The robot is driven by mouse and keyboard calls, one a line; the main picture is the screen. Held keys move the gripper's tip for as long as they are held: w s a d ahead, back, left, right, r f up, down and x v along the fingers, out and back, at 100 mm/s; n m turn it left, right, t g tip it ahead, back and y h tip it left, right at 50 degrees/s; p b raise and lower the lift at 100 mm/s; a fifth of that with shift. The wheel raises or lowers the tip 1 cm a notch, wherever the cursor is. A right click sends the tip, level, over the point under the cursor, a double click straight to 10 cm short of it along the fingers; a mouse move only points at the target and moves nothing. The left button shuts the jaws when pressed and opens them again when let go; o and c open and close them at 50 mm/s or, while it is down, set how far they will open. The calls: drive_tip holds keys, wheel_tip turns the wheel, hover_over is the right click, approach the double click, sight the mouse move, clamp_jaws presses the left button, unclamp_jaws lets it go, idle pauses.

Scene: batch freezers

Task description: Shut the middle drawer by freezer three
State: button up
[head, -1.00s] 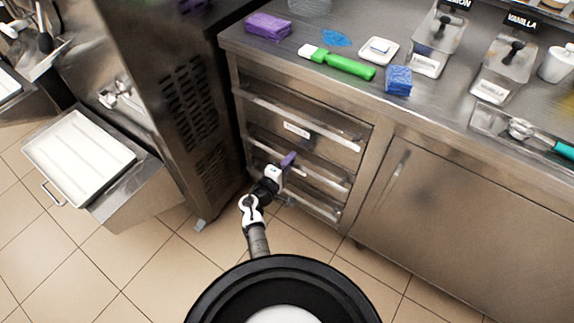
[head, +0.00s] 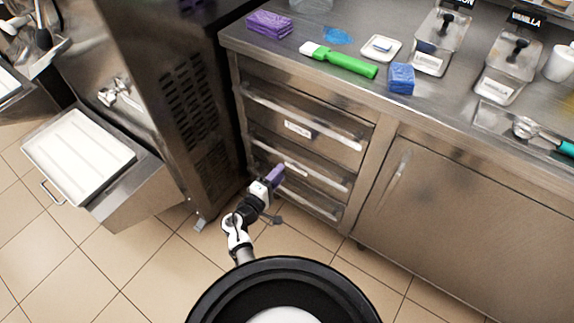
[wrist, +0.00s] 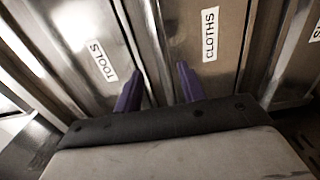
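The drawer stack is under the steel counter. Its middle drawer (head: 322,180) has a long bar handle and looks about flush with the drawers above and below it. In the wrist view its front (wrist: 222,70) carries a CLOTHS label. My gripper (head: 277,174) is in front of the stack's lower left part, by the middle and bottom drawers. In the wrist view my gripper's (wrist: 158,80) two purple fingers are apart with nothing between them. I cannot tell whether a fingertip touches a drawer front.
The top drawer (head: 310,120) looks shut. At left, a freezer (head: 170,90) stands beside the stack, and an open drawer with a white tray (head: 80,152) juts out. A cupboard door (head: 440,200) is at right. Floor in front is clear.

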drive_tip(key=v, duration=0.6)
drive_tip(key=shift+b, duration=0.3)
